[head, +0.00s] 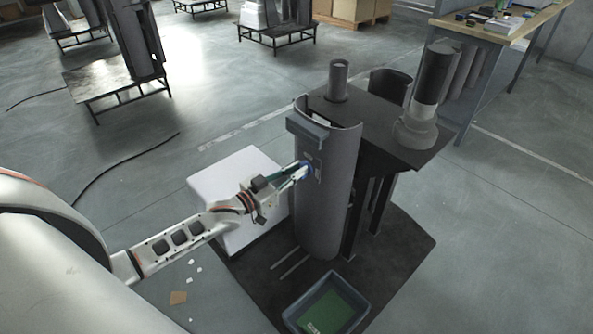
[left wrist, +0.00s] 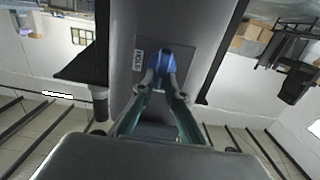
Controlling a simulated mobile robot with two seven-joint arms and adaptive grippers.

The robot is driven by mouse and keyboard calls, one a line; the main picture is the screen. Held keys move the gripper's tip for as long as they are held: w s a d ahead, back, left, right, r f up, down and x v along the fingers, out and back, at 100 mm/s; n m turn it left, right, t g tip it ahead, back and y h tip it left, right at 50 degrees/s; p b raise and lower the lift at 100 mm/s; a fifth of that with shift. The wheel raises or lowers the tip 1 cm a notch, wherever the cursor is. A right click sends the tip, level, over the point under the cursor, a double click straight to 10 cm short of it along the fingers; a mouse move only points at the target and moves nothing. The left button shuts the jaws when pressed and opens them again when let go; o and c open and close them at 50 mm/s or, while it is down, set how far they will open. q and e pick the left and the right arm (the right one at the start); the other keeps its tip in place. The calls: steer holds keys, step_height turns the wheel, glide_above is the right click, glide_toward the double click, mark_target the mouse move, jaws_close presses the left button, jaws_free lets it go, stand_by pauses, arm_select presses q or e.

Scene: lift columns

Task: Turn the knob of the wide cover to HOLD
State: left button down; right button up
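The wide cover (head: 335,205) is a tall, curved dark grey shell standing upright at the middle of the head view. Its blue knob (head: 307,169) sits on a small plate on the cover's front. In the left wrist view the knob (left wrist: 161,59) shows close up. A small white label (left wrist: 139,60) with dark lettering, seemingly HOLD, is left of it. My left gripper (head: 298,174) reaches in from the left, its two fingers on either side of the knob and apparently closed on it. The fingertips partly hide the knob. My right gripper is not in view.
A dark platform (head: 350,112) with a short cylinder and a taller grey column (head: 437,75) stands behind the cover. A white box (head: 237,170) is to its left. A bin with a green bottom (head: 328,306) lies in front.

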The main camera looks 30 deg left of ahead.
arm_select(q)
steer(key=shift+m, duration=0.3)
steer(key=m, duration=0.4)
steer(key=d+m, duration=0.1)
steer(key=m, duration=0.3)
steer(key=f+m, duration=0.1)
steer(key=m, duration=0.3)
steer(key=shift+s+d+m, duration=0.15)
steer(key=shift+s+m, duration=0.1)
steer(key=shift+m, duration=0.05)
steer(key=shift+f+m, duration=0.2)
steer(key=shift+m, duration=1)
steer(key=shift+f+m+b, duration=0.1)
steer(key=shift+m+b, duration=0.45)
steer(key=shift+m, duration=0.55)
